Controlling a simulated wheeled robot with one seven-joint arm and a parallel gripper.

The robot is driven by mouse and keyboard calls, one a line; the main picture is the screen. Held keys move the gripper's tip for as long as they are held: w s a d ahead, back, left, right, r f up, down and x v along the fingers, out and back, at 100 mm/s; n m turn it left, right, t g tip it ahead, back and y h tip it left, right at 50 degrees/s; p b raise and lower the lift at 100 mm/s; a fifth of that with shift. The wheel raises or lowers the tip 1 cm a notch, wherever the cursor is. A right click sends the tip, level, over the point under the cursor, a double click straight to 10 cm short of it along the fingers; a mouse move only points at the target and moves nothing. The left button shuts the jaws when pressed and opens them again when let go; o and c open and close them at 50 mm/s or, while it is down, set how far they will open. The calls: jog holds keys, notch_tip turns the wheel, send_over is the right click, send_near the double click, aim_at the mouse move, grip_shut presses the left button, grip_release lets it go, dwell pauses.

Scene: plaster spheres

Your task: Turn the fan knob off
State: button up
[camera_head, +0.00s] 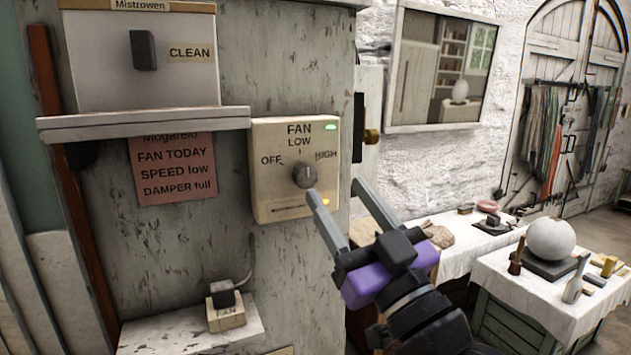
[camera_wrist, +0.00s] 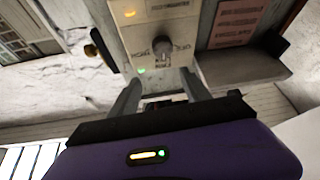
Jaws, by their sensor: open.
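The fan panel (camera_head: 270,195) is a cream plate on a worn grey cabinet, marked OFF at left, LOW at top and HIGH at right. A green light shows at the panel's top right and an amber one at lower right. My gripper (camera_head: 335,189) is open and empty, its left fingertip just below and right of the knob. In the wrist view, turned over, the knob (camera_wrist: 162,48) lies beyond and roughly between the fingertips (camera_wrist: 161,74).
A pink note (camera_head: 175,168) reads FAN TODAY, SPEED low, DAMPER full. Above it a shelf (camera_head: 145,124) juts out under a CLEAN switch box (camera_head: 145,75). A ledge below holds a small FAN block (camera_head: 226,312). Cloth-covered tables stand at right, one with a plaster sphere (camera_head: 550,240).

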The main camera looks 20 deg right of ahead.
aim_at(309, 181)
jog(key=shift+n+g, duration=0.3)
jog(key=shift+g, duration=0.3)
jog(key=w+p, duration=0.1)
jog(key=w, duration=0.1)
jog(key=w+a, duration=0.1)
jog(key=w, duration=0.1)
jog(key=w+p, duration=0.1)
jog(key=w, duration=0.2)
jog(key=shift+a+r+p, duration=0.15)
jog(key=shift+r+p, duration=0.05)
jog(key=shift+p, duration=0.15)
jog(key=shift+w, duration=0.4)
grip_shut()
jog(key=shift+y, duration=0.4)
